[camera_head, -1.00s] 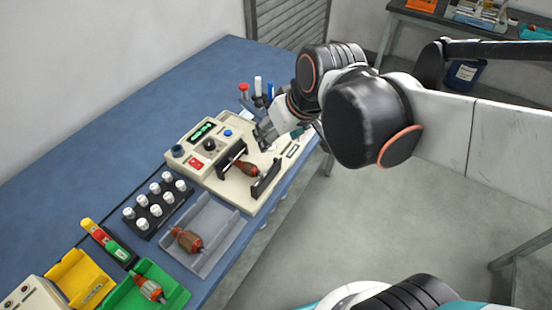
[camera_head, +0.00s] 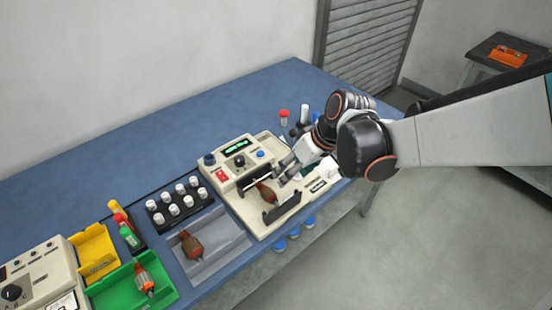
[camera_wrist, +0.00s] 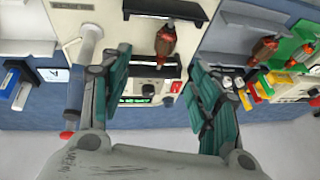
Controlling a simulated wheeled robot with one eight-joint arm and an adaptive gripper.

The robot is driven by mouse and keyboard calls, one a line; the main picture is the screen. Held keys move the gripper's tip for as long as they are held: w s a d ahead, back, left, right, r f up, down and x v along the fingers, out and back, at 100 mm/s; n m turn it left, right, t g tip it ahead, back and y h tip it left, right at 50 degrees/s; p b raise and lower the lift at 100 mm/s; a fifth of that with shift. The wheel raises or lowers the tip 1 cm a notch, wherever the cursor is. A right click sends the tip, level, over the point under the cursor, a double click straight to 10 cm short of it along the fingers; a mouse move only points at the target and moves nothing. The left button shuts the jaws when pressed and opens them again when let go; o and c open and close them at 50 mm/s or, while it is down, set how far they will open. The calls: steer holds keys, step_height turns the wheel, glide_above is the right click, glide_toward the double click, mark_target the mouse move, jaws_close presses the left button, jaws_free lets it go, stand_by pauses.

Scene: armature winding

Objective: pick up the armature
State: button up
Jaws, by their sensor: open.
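A red-brown armature (camera_head: 266,192) sits in the cream winding machine (camera_head: 243,212), between two black holders. It also shows in the wrist view (camera_wrist: 165,41), ahead of and between my fingers. My gripper (camera_head: 284,171) is open and empty, just behind and to the right of this armature, apart from it as far as I can tell. Its teal fingers stand wide apart in the wrist view (camera_wrist: 158,68). A second armature (camera_head: 192,245) lies in the grey tray (camera_head: 226,232). A third armature (camera_head: 144,281) lies in the green tray (camera_head: 112,291).
A black rack (camera_head: 160,222) with several white-capped spools stands left of the machine. A yellow bin (camera_head: 93,252) and another control box (camera_head: 45,280) are further left. Upright posts with red (camera_head: 284,114) and blue caps stand behind my gripper. The blue table's back is clear.

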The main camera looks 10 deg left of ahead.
mark_target(269, 191)
steer(key=b+x, duration=0.3)
steer(key=x, duration=0.6)
steer(key=shift+s+a+r, duration=0.15)
steer(key=b+x, duration=0.1)
steer(key=x, duration=0.1)
steer(key=b+x, duration=0.1)
steer(key=x, duration=0.2)
steer(key=shift+a+b, duration=0.3)
steer(key=shift+a, duration=0.1)
steer(key=shift+r, duration=0.1)
jaws_close()
